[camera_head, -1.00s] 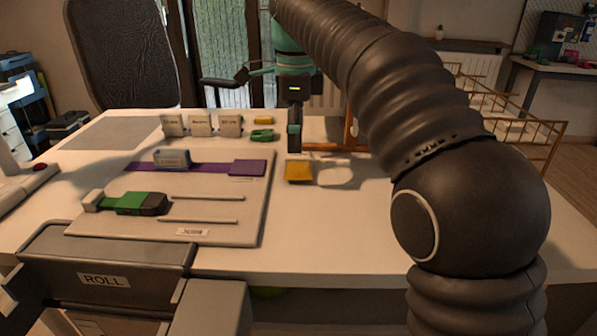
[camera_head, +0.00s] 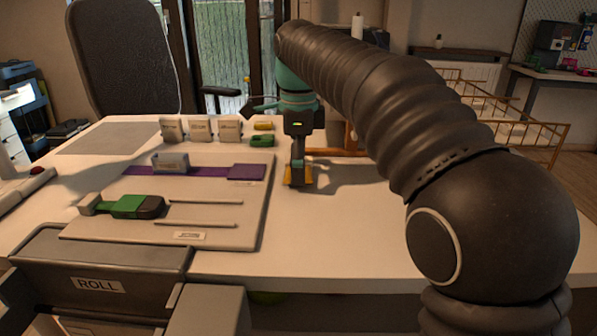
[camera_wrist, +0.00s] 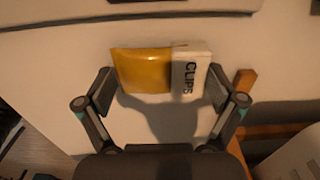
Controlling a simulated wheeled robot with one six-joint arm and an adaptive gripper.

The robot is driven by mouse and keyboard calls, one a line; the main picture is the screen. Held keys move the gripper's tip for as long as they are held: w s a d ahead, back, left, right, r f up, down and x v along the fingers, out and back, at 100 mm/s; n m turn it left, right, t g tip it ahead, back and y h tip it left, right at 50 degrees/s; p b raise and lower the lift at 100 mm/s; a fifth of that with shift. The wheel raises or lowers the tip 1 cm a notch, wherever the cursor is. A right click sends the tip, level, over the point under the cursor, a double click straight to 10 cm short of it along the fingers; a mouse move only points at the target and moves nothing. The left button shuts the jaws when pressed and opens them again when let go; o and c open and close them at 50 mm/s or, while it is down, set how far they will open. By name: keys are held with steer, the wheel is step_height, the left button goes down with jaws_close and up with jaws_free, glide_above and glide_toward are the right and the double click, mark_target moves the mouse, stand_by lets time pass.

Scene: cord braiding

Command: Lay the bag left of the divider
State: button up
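The bag (camera_wrist: 142,71) is yellow with a white end marked CLIPS (camera_wrist: 190,70). It lies on the white table right of the board, and its yellow also shows in the head view (camera_head: 287,176), partly hidden by my gripper (camera_head: 298,178). In the wrist view my gripper (camera_wrist: 160,80) has one finger at each end of the bag. The fingers stand wide apart, and contact with the bag is not clear. A grey upright block (camera_head: 171,162) stands on a purple strip (camera_head: 210,171) on the board. I cannot tell which thing is the divider.
The pale board (camera_head: 110,228) carries a green-and-black tool (camera_head: 135,206) and two thin bars (camera_head: 195,223). Several small cards (camera_head: 200,131), a yellow piece (camera_head: 263,126) and a green piece (camera_head: 262,141) are behind it. A box marked ROLL (camera_head: 98,285) is in front.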

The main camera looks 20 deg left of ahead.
steer(key=shift+c, duration=0.7)
steer(key=shift+r+p, duration=0.35)
steer(key=shift+r, duration=0.6)
step_height(320, 180, up, 2)
steer(key=shift+r+p, duration=0.15)
steer(key=shift+p, duration=0.2)
steer(key=s+d+r, duration=0.6)
steer(key=s+d, duration=0.1)
steer(key=s, duration=0.2)
steer(key=shift+d+r, duration=0.15)
steer(key=shift+r, duration=0.25)
steer(key=shift+s, duration=0.1)
